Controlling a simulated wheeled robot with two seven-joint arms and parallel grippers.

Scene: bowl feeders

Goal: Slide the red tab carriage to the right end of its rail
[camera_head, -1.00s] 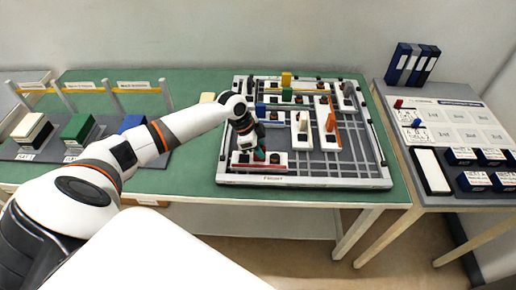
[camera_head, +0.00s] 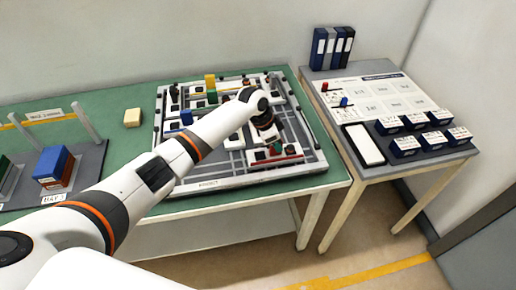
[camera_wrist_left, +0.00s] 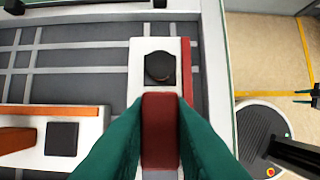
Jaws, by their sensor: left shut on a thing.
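The red tab carriage (camera_head: 295,156) is a white block with a red stripe and a dark knob, at the front of the sliding board (camera_head: 215,184), toward its right side. My left gripper (camera_head: 272,146) reaches down onto it, its fingers largely hidden by my arm in the head view. In the left wrist view, the teal fingers (camera_wrist_left: 160,135) are shut on the upright red tab (camera_wrist_left: 160,122). The white carriage body (camera_wrist_left: 147,48) with a black knob extends beyond the tab.
Other carriages share the board, with a blue tab (camera_head: 187,118) and a yellow tab (camera_head: 210,80). An orange-striped carriage (camera_wrist_left: 88,128) lies beside the red one. A cream block (camera_head: 132,117) is left of the board. A side table (camera_head: 372,178) with boxes stands to the right.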

